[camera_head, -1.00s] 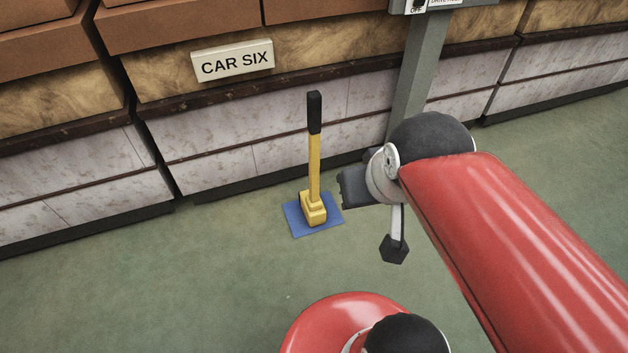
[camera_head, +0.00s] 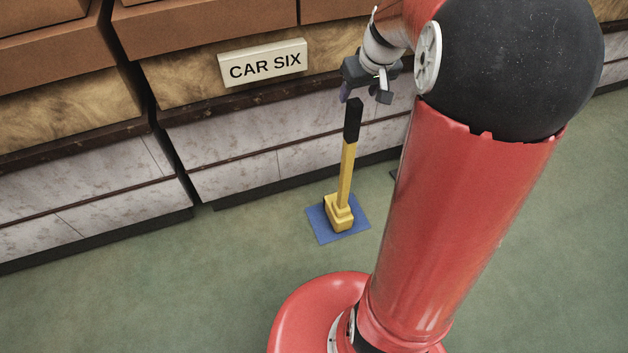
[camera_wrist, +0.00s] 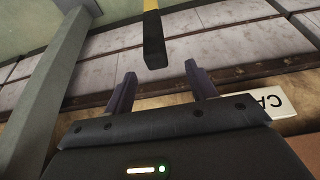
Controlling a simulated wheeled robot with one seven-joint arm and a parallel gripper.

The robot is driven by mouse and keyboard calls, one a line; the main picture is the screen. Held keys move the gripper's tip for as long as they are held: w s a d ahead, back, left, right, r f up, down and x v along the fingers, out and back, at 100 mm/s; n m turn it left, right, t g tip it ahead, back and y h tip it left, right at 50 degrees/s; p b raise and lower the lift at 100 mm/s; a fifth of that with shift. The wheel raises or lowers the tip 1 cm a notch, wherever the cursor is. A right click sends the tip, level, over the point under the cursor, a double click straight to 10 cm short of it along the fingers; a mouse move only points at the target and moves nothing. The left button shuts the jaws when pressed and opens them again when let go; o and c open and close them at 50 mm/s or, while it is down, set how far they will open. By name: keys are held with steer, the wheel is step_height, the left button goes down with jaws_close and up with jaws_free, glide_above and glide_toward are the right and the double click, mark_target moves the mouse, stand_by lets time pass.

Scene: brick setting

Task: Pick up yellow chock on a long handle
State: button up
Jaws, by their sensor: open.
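The yellow chock (camera_head: 339,213) stands upright on a blue square mat (camera_head: 327,234) on the floor. Its long handle (camera_head: 346,172) is yellow with a black grip at the top. My gripper (camera_head: 362,97) is in the head view close to the top of the black grip. In the wrist view the open gripper (camera_wrist: 158,88) has two separate fingers with nothing between them. The black grip (camera_wrist: 154,48) shows just beyond the fingertips, between their lines; I see no contact. The chock's base is outside the wrist view.
A low wall of pale panels (camera_head: 236,178) stands behind the chock, bearing a "CAR SIX" sign (camera_head: 263,63). A grey post (camera_wrist: 50,120) rises at the left of the wrist view. Green floor (camera_head: 170,290) is clear in front.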

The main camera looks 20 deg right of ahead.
steer(key=shift+w+d+f, duration=0.25)
steer(key=shift+w+f, duration=0.1)
steer(key=shift+w, duration=0.25)
steer(key=shift+w+d+f, duration=0.25)
steer(key=shift+w+f, duration=0.1)
steer(key=shift+w, duration=0.25)
steer(key=x, duration=0.4)
steer(key=s+x, duration=0.1)
steer(key=x, duration=0.2)
steer(key=shift+s+a+f, duration=0.1)
steer(key=shift+a+f, duration=0.1)
steer(key=shift+f, duration=0.35)
steer(key=shift+c, duration=0.2)
jaws_close()
steer(key=shift+w+r, duration=0.25)
steer(key=shift+w, duration=0.05)
